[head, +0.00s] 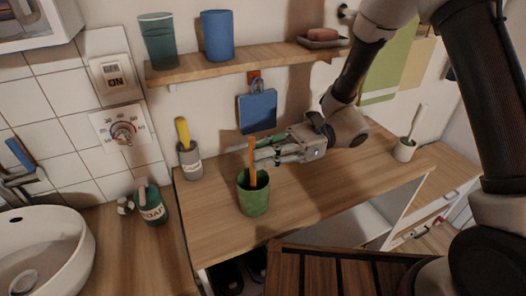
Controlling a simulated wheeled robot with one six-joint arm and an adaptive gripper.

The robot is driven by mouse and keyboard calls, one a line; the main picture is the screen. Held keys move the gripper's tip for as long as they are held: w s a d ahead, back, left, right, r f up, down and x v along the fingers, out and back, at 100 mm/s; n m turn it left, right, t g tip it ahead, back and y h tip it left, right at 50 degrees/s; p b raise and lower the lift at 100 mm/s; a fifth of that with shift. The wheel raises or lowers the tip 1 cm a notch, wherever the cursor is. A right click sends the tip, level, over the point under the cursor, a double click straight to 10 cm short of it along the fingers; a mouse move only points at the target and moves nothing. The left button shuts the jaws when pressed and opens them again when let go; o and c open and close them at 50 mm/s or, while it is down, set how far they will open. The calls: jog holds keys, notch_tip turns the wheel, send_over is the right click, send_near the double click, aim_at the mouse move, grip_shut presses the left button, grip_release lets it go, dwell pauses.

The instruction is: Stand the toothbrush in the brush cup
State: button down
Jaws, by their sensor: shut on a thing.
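An orange toothbrush (252,165) stands nearly upright, its lower part inside the green cup (254,201) on the wooden counter. The cup's front wall hides the toothbrush's lower end, so I cannot tell whether it touches the bottom. My gripper (257,151) reaches in from the right, level and just above the cup's rim. Its fingers are shut on the toothbrush's upper part.
A grey cup with a yellow-handled item (189,163) stands to the left, and a white cup (404,150) holding a brush stands to the right. A shelf (245,65) with two tumblers hangs above. A soap bottle (152,204) and white basin (48,250) are at left.

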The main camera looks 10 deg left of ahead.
jog(key=c, duration=1.4)
grip_release()
jog(key=v, duration=1.2)
